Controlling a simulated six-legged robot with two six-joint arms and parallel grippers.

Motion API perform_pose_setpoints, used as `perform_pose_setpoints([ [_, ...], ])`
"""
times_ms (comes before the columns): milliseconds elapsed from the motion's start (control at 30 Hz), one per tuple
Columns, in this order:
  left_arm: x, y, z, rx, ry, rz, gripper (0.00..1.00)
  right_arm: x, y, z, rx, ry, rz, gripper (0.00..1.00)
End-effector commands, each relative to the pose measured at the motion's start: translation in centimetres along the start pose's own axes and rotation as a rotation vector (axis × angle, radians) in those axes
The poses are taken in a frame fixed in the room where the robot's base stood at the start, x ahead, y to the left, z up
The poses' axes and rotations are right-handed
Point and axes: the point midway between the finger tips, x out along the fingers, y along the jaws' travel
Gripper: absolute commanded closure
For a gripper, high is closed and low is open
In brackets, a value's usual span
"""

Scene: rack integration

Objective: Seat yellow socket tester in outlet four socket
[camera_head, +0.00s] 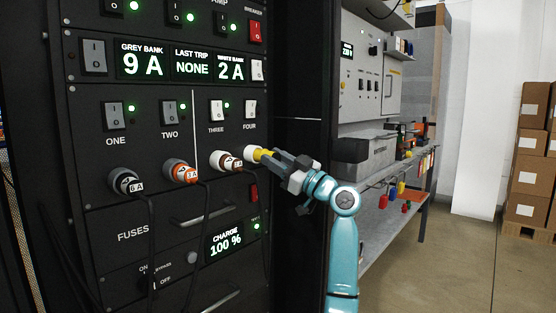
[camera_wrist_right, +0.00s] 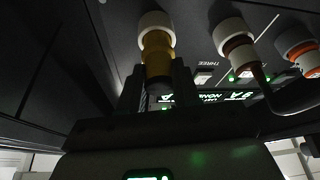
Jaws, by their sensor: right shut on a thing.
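The yellow socket tester (camera_head: 262,154) is at the white ring of the outlet four socket (camera_head: 249,154), below the FOUR label. In the right wrist view the yellow tester (camera_wrist_right: 158,56) lines up with the white socket ring (camera_wrist_right: 155,24), and its front end meets the ring. How deep it sits cannot be told. My right gripper (camera_head: 277,157) is shut on the tester's rear part, with a finger on each side in the wrist view (camera_wrist_right: 158,84). My left gripper is not in view.
A drawer handle (camera_head: 196,217) and the charge display (camera_head: 226,240) lie below. A workbench (camera_head: 386,235) stands right of the rack.

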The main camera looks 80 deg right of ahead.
Motion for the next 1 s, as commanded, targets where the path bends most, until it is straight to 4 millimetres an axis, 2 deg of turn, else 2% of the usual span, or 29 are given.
perform_pose_setpoints([
  [633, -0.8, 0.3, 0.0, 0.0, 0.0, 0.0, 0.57, 1.6, 0.0, 0.6, 0.001, 0.001, 0.0, 1.0],
  [667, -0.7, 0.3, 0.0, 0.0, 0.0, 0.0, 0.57, 1.6, 0.0, 0.6, 0.001, 0.001, 0.0, 0.65],
  [733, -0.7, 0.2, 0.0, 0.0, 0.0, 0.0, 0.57, 1.5, 0.0, 0.6, 0.0, 0.001, 0.0, 0.42],
  [767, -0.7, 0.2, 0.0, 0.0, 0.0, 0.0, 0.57, 1.5, 0.0, 0.6, 0.0, 0.0, 0.0, 0.39],
  [1000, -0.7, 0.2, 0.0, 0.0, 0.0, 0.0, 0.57, 1.5, 0.0, 0.6, 0.0, 0.0, 0.0, 0.39],
])
